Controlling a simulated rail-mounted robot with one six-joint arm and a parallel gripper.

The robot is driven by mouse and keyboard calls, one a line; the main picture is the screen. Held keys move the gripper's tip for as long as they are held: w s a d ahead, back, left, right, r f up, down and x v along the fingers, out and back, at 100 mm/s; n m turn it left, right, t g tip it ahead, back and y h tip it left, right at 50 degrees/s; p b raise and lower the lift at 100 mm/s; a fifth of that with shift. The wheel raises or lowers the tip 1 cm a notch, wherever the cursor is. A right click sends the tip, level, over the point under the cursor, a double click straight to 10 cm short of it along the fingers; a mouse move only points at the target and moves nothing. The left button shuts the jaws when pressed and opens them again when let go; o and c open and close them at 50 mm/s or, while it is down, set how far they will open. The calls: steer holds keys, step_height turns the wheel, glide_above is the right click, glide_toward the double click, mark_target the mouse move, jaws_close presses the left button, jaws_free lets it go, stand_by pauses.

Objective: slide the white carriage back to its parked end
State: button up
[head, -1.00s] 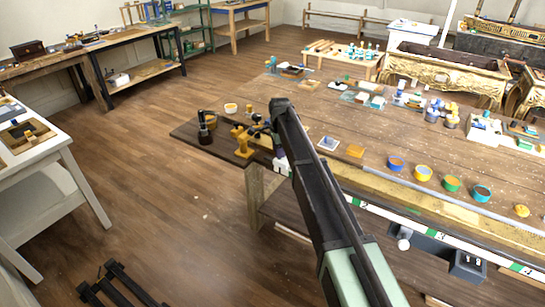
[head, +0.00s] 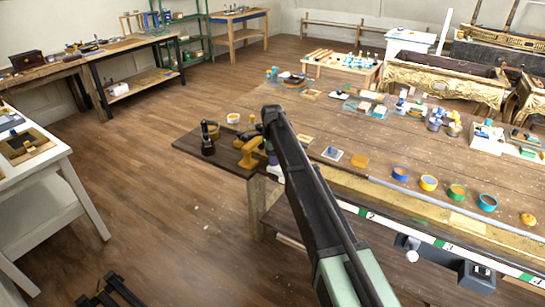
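A small white block (head: 276,174), apparently the white carriage, shows at the front edge of the workbench near its left corner, partly hidden behind my arm. The pale rail (head: 450,212) runs along the bench front to the right. My dark arm link rises from the bottom of the head view and ends above that corner. My gripper is mostly or wholly hidden behind this link; only small dark parts and a purple patch show beside the white block. I cannot tell whether it touches the block or how its fingers stand.
A yellow clamp-like piece (head: 249,152) and a dark holder (head: 208,140) stand at the bench's left end. A white knob (head: 412,256) juts below the front edge. Open floor lies left.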

steer(key=shift+s, duration=0.1)
step_height(320, 180, up, 11)
steer(key=p, duration=1.1)
steer(key=s+d+f+n+b, duration=0.2)
steer(key=s+d+n, duration=0.3)
steer(key=s, duration=0.8)
steer(key=s+d+f+n+b, duration=0.2)
steer(key=s+d+n, duration=0.3)
steer(key=s, duration=0.8)
steer(key=s+d+f+n+b, duration=0.2)
steer(key=s+d+n, duration=0.3)
steer(key=s, duration=0.8)
steer(key=shift+s+d+f+n+b, duration=0.3)
steer(key=shift+d, duration=0.25)
